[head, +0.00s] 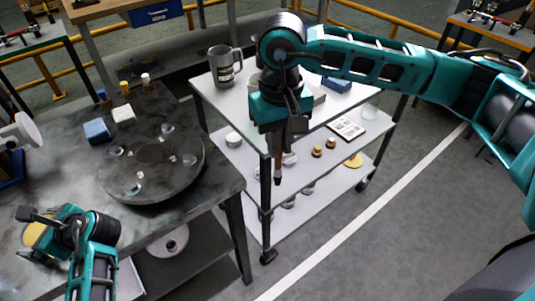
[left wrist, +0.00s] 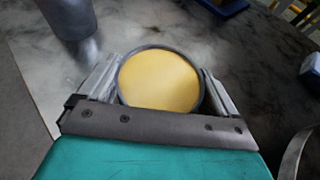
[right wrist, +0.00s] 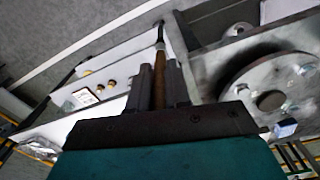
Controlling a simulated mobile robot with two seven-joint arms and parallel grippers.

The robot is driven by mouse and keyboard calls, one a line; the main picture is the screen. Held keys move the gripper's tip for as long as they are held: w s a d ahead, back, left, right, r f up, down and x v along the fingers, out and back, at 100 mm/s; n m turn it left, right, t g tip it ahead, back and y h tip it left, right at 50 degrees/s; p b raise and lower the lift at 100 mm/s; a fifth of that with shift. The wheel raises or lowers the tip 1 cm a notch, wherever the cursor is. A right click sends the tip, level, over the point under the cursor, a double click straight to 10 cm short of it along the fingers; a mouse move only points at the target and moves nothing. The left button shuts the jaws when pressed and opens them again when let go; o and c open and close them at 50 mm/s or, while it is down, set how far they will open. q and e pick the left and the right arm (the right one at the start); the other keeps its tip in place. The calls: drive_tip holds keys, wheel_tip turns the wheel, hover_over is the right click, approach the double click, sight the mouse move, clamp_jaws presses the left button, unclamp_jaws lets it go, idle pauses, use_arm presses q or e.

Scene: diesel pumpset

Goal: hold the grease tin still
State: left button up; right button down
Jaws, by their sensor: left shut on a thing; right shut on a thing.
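The grease tin (left wrist: 160,80) is a round, dark-rimmed tin with yellow grease, seen from above in the left wrist view. My left gripper (left wrist: 155,88) is shut on it, with a finger on each side. In the head view the tin (head: 36,234) shows partly at the lower left, over the dark bench, mostly behind my left gripper (head: 48,222). My right gripper (head: 280,145) is shut on a thin brown-handled tool with a dark tip (right wrist: 159,75). In the head view the tool (head: 278,168) points down in front of the trolley, away from the tin.
A round flanged disc (head: 150,155) lies on the dark bench (head: 215,182), with a blue block (head: 97,131), a white block (head: 124,115) and small bottles behind it. The white trolley (head: 225,101) carries a grey mug (head: 224,66). Grey floor is clear at right.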

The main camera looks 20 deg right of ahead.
use_arm(q)
drive_tip(key=o, duration=1)
drive_tip(key=shift+c, duration=0.2)
